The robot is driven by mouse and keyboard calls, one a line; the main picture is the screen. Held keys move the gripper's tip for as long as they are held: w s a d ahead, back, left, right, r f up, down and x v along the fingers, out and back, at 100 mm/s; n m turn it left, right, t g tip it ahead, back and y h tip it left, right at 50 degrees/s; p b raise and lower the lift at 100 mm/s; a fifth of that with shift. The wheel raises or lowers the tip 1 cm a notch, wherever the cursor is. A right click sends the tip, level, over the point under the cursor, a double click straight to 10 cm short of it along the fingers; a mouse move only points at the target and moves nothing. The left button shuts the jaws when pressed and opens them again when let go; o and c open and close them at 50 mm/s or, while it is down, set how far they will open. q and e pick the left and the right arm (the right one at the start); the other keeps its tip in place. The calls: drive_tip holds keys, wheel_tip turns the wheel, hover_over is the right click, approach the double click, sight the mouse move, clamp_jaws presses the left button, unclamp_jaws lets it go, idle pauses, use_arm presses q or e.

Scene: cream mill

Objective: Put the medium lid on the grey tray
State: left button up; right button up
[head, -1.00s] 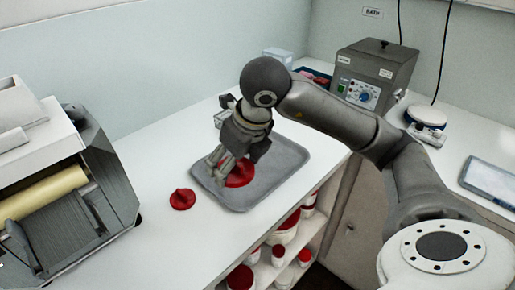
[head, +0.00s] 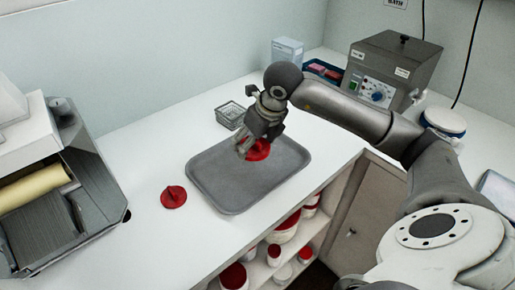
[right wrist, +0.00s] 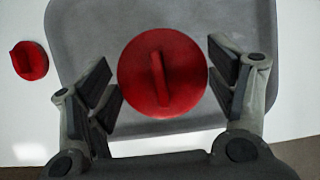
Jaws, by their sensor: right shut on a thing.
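A round red lid with a raised bar handle (head: 259,152) is in my right gripper (head: 246,147), over the back part of the grey tray (head: 230,195). I take it to be the medium lid. In the right wrist view, the lid (right wrist: 180,75) sits between the two fingers (right wrist: 165,88), with the tray (right wrist: 85,30) beneath it. I cannot tell if the lid touches the tray. The tray lies flat on the white counter and is otherwise bare. A smaller red lid (head: 173,197) lies on the counter left of the tray. My left gripper is not in view.
A grey mill with a cream roller (head: 50,190) stands at the left. A small glass dish (head: 230,115) is behind the tray. A grey bath unit (head: 385,75) stands at the back right. Shelves below the counter hold red-lidded jars (head: 285,230).

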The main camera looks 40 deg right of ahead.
sight(257, 143)
drive_tip(key=f, duration=0.1)
drive_tip(key=w+d+f, duration=0.1)
drive_tip(key=d+f, duration=0.1)
drive_tip(key=shift+w+f, duration=0.1)
drive_tip(key=shift+w, duration=0.15)
drive_tip(key=f, duration=0.1)
drive_tip(key=f+p, duration=0.2)
drive_tip(key=shift+w+d+f, duration=0.1)
drive_tip(key=shift+d+f, duration=0.1)
drive_tip(key=shift+d, duration=0.05)
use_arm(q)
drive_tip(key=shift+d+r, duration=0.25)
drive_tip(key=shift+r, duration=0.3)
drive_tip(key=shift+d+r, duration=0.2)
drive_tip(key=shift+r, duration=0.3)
use_arm(e)
drive_tip(key=shift+f, duration=0.1)
drive_tip(key=shift+f+b, duration=0.15)
drive_tip(key=shift+b, duration=0.2)
drive_tip(key=o, duration=0.7)
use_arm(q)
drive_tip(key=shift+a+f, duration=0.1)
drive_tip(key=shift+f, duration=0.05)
